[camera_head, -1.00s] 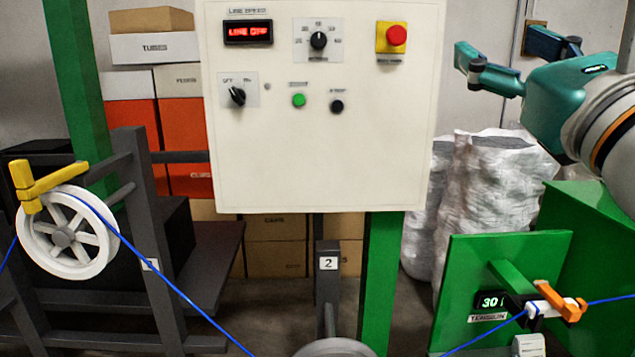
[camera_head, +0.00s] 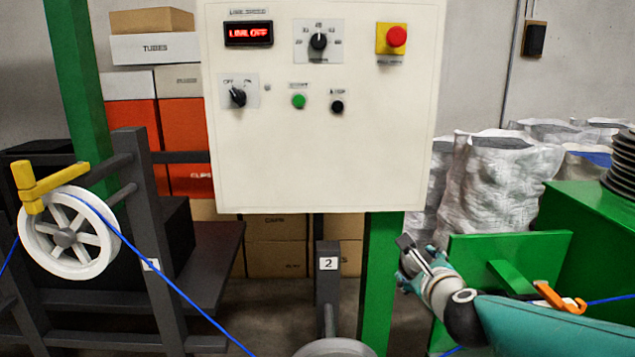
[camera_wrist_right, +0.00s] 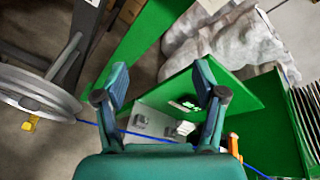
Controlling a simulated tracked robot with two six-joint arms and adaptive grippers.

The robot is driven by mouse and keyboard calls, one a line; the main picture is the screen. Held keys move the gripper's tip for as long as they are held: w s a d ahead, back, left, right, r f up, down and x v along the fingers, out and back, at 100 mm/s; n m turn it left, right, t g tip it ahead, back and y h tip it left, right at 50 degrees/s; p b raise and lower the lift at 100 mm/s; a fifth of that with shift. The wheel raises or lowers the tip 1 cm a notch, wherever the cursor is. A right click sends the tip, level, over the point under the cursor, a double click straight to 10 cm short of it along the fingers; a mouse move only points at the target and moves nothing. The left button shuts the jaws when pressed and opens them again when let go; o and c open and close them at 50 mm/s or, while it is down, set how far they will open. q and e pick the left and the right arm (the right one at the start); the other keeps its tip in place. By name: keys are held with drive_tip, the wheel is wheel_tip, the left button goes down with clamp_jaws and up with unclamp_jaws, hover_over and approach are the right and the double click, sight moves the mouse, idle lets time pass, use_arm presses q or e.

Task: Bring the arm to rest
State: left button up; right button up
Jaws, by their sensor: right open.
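My right gripper (camera_head: 408,264) is low in the head view, in front of the left edge of a green panel (camera_head: 535,248). Its arm reaches in from the lower right. In the right wrist view the two teal fingers (camera_wrist_right: 161,82) are spread wide with nothing between them, above the green panel and its small display. My left gripper is not in view. The blue cable (camera_head: 175,288) runs from a white spoked wheel (camera_head: 40,238) down to the right. It shows again at the right edge. My right arm hides part of it.
A white control box (camera_head: 320,165) with a red "LINE OFF" display (camera_head: 248,33) hangs in the middle. A post marked 2 (camera_head: 328,290) stands below it. An orange clip (camera_head: 558,297) shows above my arm. Wrapped sacks (camera_head: 500,185) stand behind the panel.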

drive_tip(key=s+d+f+n+g, duration=0.1)
drive_tip(key=s+f+n+g, duration=0.1)
drive_tip(key=f, duration=0.9)
drive_tip(key=s+f+n+g, duration=0.1)
drive_tip(key=f+n+g, duration=0.1)
drive_tip(key=f, duration=0.8)
drive_tip(key=s+f+n+g, duration=0.25)
drive_tip(key=s+f, duration=0.25)
drive_tip(key=f, duration=0.3)
drive_tip(key=s+f+n+g, duration=0.25)
drive_tip(key=s+f, duration=0.25)
drive_tip(key=f, duration=0.4)
drive_tip(key=s+a+f+n+g+y, duration=0.1)
drive_tip(key=s+a+f+n, duration=0.1)
drive_tip(key=s+n, duration=0.3)
drive_tip(key=s+a+f+n+g+y, duration=0.1)
drive_tip(key=s+a+f+n+g, duration=0.1)
drive_tip(key=s+n, duration=0.4)
drive_tip(key=s+a+f+n+g+y, duration=0.1)
drive_tip(key=s+a+f+n, duration=0.3)
drive_tip(key=s, duration=0.6)
drive_tip(key=shift+s+f+n+g+y, duration=0.15)
drive_tip(key=shift+f+n+g+y, duration=0.2)
drive_tip(key=shift+n+y, duration=0.25)
